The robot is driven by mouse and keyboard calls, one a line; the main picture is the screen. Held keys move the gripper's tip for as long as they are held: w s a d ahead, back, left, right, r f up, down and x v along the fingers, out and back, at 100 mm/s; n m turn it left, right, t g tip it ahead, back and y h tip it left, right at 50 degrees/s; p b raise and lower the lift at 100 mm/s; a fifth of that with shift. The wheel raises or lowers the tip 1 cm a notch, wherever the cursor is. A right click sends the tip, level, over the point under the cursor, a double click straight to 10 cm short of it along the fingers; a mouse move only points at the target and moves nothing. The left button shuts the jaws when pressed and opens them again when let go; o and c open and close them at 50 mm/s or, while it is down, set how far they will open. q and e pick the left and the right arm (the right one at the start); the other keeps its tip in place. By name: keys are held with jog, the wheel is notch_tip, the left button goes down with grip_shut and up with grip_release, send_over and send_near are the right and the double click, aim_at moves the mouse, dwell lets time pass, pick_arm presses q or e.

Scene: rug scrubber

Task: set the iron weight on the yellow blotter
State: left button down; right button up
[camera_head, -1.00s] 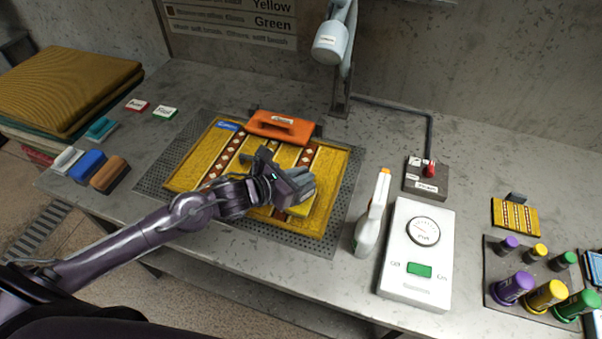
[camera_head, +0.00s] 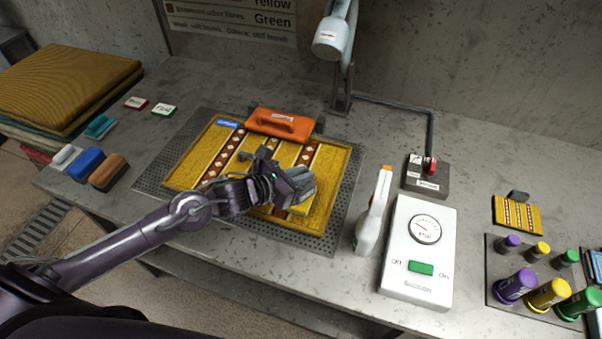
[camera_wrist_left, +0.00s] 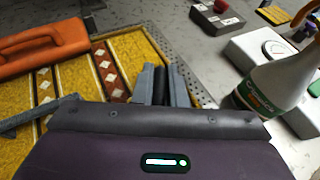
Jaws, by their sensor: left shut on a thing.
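My left gripper (camera_head: 302,185) reaches in over the patterned yellow rug (camera_head: 198,165). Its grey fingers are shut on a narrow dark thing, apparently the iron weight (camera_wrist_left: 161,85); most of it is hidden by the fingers. The yellow blotter (camera_head: 303,208) appears as a small lighter yellow patch on the rug, directly below the fingers and partly covered by them. I cannot tell whether the weight touches it. My right gripper is not in view.
An orange handled block (camera_head: 280,124) lies on the rug's far edge. A spray bottle (camera_head: 371,220) and a white gauge box (camera_head: 418,255) stand right of the rug. Brushes (camera_head: 88,164) lie at left. Several coloured bottles (camera_head: 547,294) stand at far right.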

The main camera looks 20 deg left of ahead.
pick_arm(q)
jog(key=shift+w, duration=0.1)
jog(key=c, duration=1.4)
grip_release()
jog(key=shift+s+f, duration=0.2)
jog(key=shift+f, duration=0.1)
jog(key=shift+s+a+r+b, duration=0.2)
jog(key=shift+s+a+b, duration=0.15)
jog(key=shift+s+b, duration=0.05)
jog(key=v, duration=0.3)
jog(key=b+v, duration=0.1)
jog(key=v, duration=0.2)
jog(key=shift+s+r, duration=0.25)
jog(key=shift+r, duration=0.1)
